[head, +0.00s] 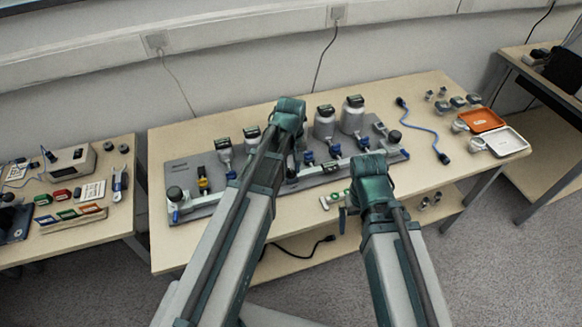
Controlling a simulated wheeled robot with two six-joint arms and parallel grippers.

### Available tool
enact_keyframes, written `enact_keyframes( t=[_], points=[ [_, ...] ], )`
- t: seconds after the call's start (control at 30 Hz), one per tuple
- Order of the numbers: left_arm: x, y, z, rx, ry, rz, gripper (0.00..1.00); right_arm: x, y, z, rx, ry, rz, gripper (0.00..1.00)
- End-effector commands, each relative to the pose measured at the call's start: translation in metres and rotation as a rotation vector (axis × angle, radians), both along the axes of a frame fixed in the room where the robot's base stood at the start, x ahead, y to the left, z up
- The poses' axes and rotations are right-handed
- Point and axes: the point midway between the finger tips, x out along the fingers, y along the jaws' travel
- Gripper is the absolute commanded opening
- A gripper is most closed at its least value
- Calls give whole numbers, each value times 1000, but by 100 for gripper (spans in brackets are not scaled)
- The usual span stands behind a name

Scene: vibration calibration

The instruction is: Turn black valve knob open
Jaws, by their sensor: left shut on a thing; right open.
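A grey board (208,212) on the middle table carries a line of fittings with blue parts. A round black knob (175,193) stands at its left end, and another black knob (394,137) at its right end. My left gripper (292,168) points down at the middle of the board, shut on what looks like a dark valve knob there. That knob is mostly hidden by the gripper and arm. My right gripper (344,216) is open, low near the table's front edge, apart from the board; its fingers are partly hidden.
Silver canisters (352,115) with dark tops stand along the back of the board. A blue cable (425,128), an orange tray (481,120) and a white tray (506,141) lie at the right. A side table (115,222) with small devices stands at left.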

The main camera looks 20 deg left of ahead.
Motion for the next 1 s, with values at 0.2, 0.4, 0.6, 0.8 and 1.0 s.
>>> enact_keyframes(
  t=[0.2,0.4,0.6,0.8,1.0],
  points=[
    [0,0,0,0,0,-59,0,0,0,0,0,0,0,100],
    [0,0,0,0,0,-199,0,0,0,0,0,0,0,100],
    [0,0,0,0,0,-387,0,0,0,0,0,0,0,100],
    [0,0,0,0,0,-577,0,0,0,0,0,0,0,100],
    [0,0,0,0,0,-767,0,0,0,0,0,0,0,100]
  ],
)
